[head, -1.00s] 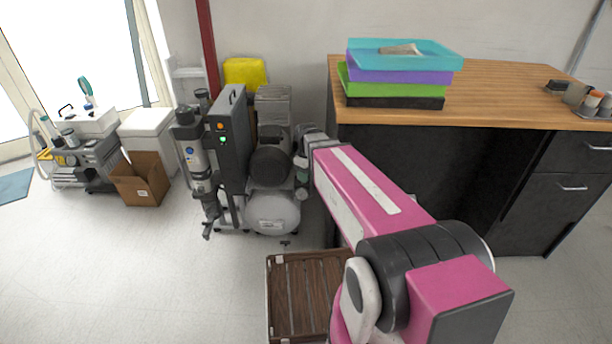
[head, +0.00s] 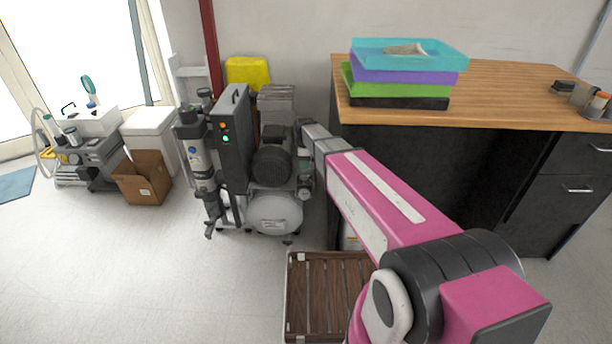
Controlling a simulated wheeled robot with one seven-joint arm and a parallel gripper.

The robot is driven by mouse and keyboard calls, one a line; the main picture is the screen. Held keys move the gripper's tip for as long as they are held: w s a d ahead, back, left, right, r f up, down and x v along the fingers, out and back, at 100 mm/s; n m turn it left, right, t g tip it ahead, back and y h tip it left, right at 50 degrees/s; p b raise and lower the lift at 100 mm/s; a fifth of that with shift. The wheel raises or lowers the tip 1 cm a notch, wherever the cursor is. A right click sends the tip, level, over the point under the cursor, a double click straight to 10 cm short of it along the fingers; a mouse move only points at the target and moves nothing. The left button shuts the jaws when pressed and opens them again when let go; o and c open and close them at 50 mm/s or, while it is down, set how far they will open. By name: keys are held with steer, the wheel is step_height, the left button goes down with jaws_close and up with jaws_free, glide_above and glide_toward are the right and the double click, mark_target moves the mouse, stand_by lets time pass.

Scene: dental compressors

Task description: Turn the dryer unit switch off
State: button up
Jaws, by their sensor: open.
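The dryer unit (head: 233,140) is a tall, narrow dark grey box standing upright beside the compressor in the head view. Its front has a small orange light or button (head: 224,125) near the top and a green lit one (head: 226,139) below it. Which of these is the switch, and its position, is too small to tell. My pink and grey arm reaches from the lower right toward the compressor, its grey far end just right of the motor. My gripper cannot be made out; it is hidden at or behind that end.
The compressor's white tank (head: 274,212) and dark motor (head: 271,165) stand right of the dryer, with a grey filter column (head: 199,160) at left. A wooden crate (head: 330,290) lies in front. A dark cabinet (head: 430,185) stands right.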

mark_target(305, 176)
step_height(305, 176, down, 7)
steer(key=shift+f, duration=0.1)
stand_by(0.4)
jaws_close()
